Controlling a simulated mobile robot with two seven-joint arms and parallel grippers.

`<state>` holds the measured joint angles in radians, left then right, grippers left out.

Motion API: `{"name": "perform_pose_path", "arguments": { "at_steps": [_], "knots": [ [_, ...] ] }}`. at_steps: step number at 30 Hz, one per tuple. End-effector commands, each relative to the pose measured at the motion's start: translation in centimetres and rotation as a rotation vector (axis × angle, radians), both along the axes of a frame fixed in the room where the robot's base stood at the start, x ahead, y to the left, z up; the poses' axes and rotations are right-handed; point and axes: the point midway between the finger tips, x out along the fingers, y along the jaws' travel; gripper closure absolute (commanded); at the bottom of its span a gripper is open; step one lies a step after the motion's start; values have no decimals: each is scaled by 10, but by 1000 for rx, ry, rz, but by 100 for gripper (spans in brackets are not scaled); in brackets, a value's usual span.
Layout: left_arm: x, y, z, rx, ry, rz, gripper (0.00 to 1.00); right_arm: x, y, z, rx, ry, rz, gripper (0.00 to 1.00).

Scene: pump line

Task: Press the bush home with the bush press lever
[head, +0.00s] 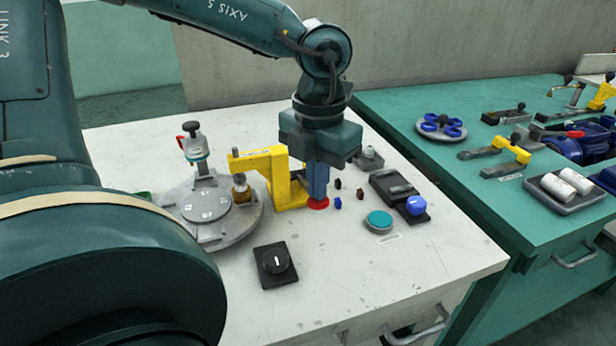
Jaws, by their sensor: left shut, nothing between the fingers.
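The yellow bush press (287,180) stands on the white bench, its arm reaching left over the edge of a round grey turntable (228,232). A small brass-coloured part (241,190) sits below the press head; I cannot tell whether it is the bush or how deep it sits. My left gripper (317,198) points straight down just right of the press, shut and empty. Its fingertips are over a red disc (318,204); I cannot tell whether they touch it. The press lever is not clearly visible, and the gripper hides part of the press's right side. My right gripper is out of view.
A black rotary knob (275,261), a teal button (379,221) and a blue-knobbed black unit (416,206) stand in front and right. Small coloured pieces lie beside the gripper. A grey post with a black knob (192,140) rises behind the turntable. A green bench (460,110) adjoins right.

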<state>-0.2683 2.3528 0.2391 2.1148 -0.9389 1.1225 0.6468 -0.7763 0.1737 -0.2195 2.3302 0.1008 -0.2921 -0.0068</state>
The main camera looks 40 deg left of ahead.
Motion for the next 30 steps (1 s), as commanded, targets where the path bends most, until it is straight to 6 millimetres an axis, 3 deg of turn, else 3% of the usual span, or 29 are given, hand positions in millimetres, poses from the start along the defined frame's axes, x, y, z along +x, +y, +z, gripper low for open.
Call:
{"name": "perform_pose_path", "arguments": {
  "at_steps": [1,30],
  "knots": [
    [0,0,3,0,-2,0,100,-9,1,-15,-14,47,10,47],
    [3,6,40,0,0,0,100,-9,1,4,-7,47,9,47]
  ]
}}
